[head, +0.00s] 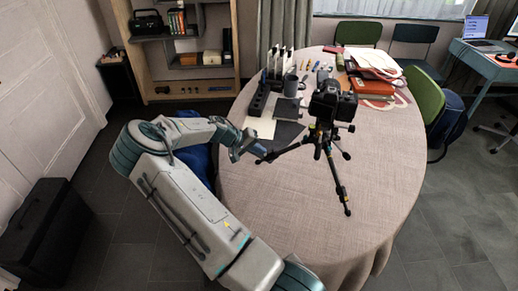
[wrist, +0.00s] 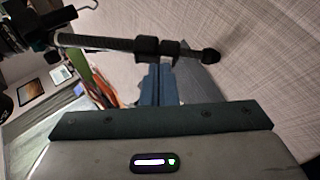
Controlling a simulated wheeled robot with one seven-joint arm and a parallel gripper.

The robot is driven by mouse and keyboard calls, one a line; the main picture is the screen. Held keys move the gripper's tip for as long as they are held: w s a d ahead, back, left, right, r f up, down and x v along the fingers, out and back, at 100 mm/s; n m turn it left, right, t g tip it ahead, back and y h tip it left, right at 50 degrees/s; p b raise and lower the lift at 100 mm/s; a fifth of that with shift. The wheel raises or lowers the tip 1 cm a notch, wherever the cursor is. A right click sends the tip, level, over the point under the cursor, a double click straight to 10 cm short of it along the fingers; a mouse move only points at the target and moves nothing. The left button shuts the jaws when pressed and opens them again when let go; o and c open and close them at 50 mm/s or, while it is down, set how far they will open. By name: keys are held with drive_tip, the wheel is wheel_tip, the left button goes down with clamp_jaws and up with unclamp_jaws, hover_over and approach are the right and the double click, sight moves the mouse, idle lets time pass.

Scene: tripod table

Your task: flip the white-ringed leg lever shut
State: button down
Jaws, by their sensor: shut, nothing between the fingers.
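A black tripod (head: 318,137) with a camera (head: 332,101) on top stands on the round table, its legs spread. One leg (head: 289,149) reaches left toward my gripper (head: 263,154). In the wrist view a leg (wrist: 105,43) crosses the top, with dark clamps (wrist: 158,48) near its middle and a rubber foot (wrist: 210,55) at its right end. My gripper's fingers (wrist: 160,72) are shut and empty, with their tips close to the clamps; I cannot tell whether they touch.
The table (head: 270,205) has clear cloth in front of the tripod. Bags and folders (head: 375,70) fill the back right. Chairs (head: 425,95) stand at the right edge.

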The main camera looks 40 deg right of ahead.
idle(0.4)
drive_tip(key=b+v, duration=0.2)
drive_tip(key=v, duration=1.1)
drive_tip(key=shift+a+r, duration=0.25)
drive_tip(key=shift+a, duration=0.05)
drive_tip(key=s+a+r+n+t+y, duration=0.1)
drive_tip(key=s+a+r+t+y, duration=0.1)
drive_tip(key=s+a, duration=0.4)
drive_tip(key=s+a+r+n+t+y, duration=0.2)
drive_tip(key=s+a+r+y, duration=0.2)
drive_tip(key=s, duration=0.9)
drive_tip(key=s+a+r+n+t+y, duration=0.1)
drive_tip(key=s+a+r+n+y, duration=0.1)
drive_tip(key=s+a+r, duration=0.4)
drive_tip(key=s+a+y, duration=0.1)
drive_tip(key=s+a, duration=0.2)
drive_tip(key=shift+s+r+t, duration=0.3)
drive_tip(key=shift+s+t, duration=0.05)
drive_tip(key=shift+t, duration=0.05)
drive_tip(key=shift+a, duration=0.1)
